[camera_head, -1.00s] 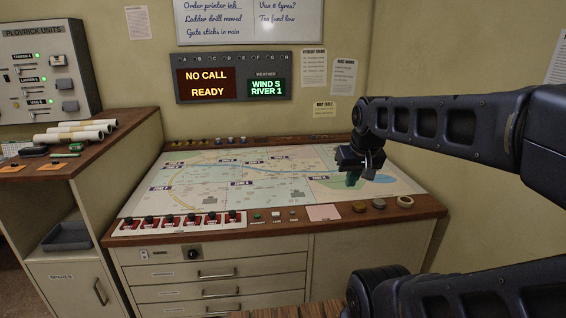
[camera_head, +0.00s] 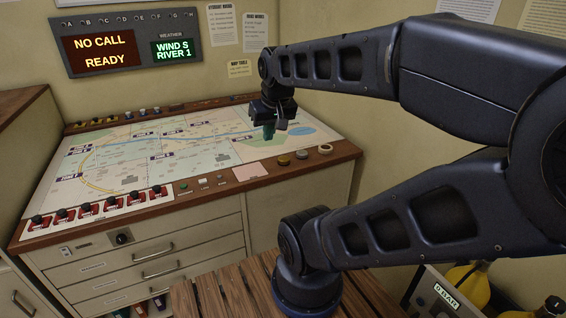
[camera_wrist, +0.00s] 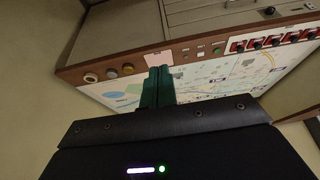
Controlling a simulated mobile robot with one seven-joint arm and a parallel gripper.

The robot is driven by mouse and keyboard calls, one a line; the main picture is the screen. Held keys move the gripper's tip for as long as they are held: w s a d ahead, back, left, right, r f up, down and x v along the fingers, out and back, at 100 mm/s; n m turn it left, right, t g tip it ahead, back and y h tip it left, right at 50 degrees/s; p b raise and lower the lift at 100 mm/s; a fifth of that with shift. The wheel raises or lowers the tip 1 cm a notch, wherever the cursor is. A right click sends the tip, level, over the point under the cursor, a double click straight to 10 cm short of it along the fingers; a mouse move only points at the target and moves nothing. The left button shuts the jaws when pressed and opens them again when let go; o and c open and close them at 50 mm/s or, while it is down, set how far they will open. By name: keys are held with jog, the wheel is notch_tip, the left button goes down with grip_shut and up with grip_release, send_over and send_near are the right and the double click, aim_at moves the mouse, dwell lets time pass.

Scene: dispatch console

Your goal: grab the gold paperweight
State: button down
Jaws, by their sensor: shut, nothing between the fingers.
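The gold paperweight (camera_head: 283,161) looks like a small round gold-brown disc on the wooden front rim of the map table, towards its right end. It also shows in the wrist view (camera_wrist: 127,68). My gripper (camera_head: 268,132) hangs above the map near the blue lake, with its green fingers apart from the disc. In the wrist view the fingers (camera_wrist: 158,80) are together with nothing held. They appear to the right of the paperweight there.
A grey disc (camera_head: 302,154) and a pale ring (camera_head: 325,149) sit right of the paperweight on the rim. A pink pad (camera_head: 248,172) lies to its left. Red switches (camera_head: 98,204) line the front left. A wall stands close behind the table's right side.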

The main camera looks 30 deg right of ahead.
jog(key=c, duration=2.2)
grip_release()
jog(key=c, duration=0.5)
grip_release()
jog(key=n+g+h, duration=0.3)
jog(key=n, duration=2)
send_over(283, 158)
jog(key=s+a, duration=0.1)
jog(key=a, duration=0.1)
notch_tip(283, 158, down, 23)
jog(key=shift+s+a+x, duration=0.1)
jog(key=shift+x, duration=1.55)
jog(key=shift+s+a+x, duration=0.1)
jog(key=shift+x, duration=1.6)
jog(key=shift+s+a+x, duration=0.1)
jog(key=shift+s+x, duration=0.05)
jog(key=shift+x, duration=1.5)
